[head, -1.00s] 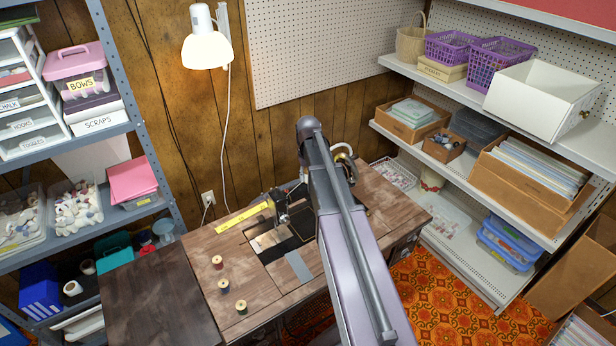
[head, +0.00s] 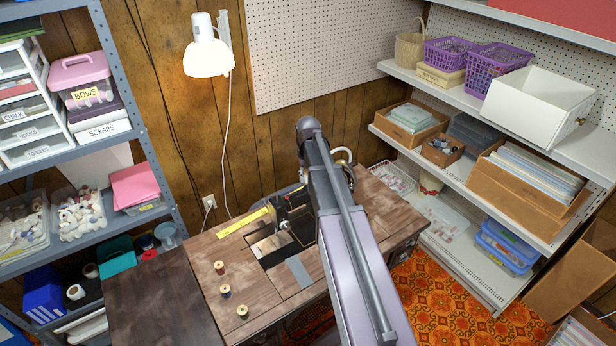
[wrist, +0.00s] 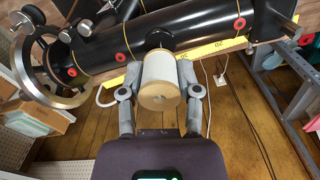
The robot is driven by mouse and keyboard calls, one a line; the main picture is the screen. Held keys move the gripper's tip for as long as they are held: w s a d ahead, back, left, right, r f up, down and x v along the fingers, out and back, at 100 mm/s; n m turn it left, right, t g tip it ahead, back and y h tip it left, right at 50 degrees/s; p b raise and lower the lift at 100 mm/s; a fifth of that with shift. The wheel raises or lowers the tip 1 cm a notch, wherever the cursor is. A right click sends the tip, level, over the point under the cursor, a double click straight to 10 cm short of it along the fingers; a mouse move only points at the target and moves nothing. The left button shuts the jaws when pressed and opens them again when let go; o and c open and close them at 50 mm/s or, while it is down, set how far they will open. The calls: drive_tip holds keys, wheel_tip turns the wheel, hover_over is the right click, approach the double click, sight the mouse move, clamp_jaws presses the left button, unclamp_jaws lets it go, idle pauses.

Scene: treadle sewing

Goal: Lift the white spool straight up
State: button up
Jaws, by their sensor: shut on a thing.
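The white spool (wrist: 160,74) has a wooden end facing the camera and sits between the two fingers of my gripper (wrist: 159,90) in the wrist view. The fingers are shut on its sides. Behind it in the wrist view is the black sewing machine (wrist: 215,22). I cannot tell whether the spool still touches the machine. In the head view the machine (head: 284,224) is partly hidden by my arm, and the spool and gripper are not seen.
The wooden sewing table (head: 205,248) holds several small thread spools (head: 225,291) at its front left and a yellow measuring tape (head: 243,223) at the back. Shelves with boxes stand on both sides. A white lamp (head: 209,57) hangs on the back wall.

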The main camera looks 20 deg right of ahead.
drive_tip(key=shift+r+p, duration=3.2)
drive_tip(key=shift+r, duration=0.35)
drive_tip(key=shift+r+p, duration=2.8)
drive_tip(key=shift+f, duration=0.1)
